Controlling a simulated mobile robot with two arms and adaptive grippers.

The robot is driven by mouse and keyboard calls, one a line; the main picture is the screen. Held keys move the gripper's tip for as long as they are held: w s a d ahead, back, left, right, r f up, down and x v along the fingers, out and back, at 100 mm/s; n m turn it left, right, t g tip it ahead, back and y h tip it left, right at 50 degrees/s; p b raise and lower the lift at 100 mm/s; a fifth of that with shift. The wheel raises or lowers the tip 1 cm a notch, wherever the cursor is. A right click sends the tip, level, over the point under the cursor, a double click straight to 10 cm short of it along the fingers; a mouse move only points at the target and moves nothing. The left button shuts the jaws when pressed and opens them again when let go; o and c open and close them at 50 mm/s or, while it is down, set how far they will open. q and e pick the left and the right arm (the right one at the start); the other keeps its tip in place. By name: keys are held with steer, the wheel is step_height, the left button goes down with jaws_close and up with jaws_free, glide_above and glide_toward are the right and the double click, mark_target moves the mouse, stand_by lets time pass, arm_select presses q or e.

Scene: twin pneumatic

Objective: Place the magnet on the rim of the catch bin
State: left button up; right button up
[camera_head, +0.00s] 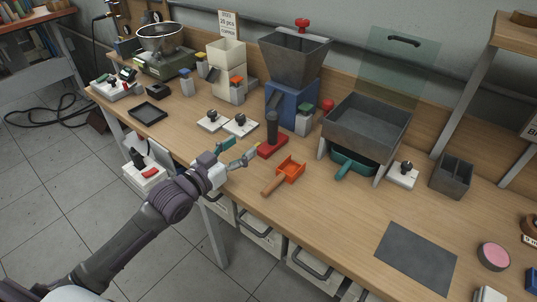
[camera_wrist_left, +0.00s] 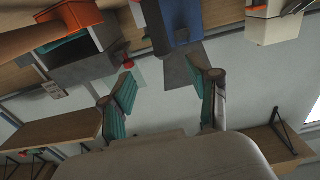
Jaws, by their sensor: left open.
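I cannot tell for sure which thing is the magnet; a red block with an upright black handle (camera_head: 272,133) stands on the bench just beyond my left gripper. A large grey open bin (camera_head: 362,128) on a stand at centre right is likely the catch bin, with a teal scoop (camera_head: 352,163) under it. My left gripper (camera_head: 242,151) is open and empty near the bench's front edge, left of the orange scoop (camera_head: 289,170). In the left wrist view the open fingers (camera_wrist_left: 163,100) have nothing between them. My right gripper is not in view.
A blue machine with a grey hopper (camera_head: 294,60) stands behind. White blocks with black knobs (camera_head: 239,125) lie left of the red block. A small grey divided box (camera_head: 452,175) stands right.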

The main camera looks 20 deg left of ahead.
mark_target(272, 121)
arm_select(q)
steer(key=shift+w+r, duration=0.1)
steer(key=shift+w, duration=0.3)
steer(key=x, duration=0.4)
steer(key=p+x, duration=0.1)
steer(key=x, duration=0.8)
steer(key=shift+w+f, duration=0.25)
steer(key=shift+f, duration=0.15)
jaws_close()
steer(key=shift+a+r, duration=0.1)
steer(key=shift+r, duration=0.05)
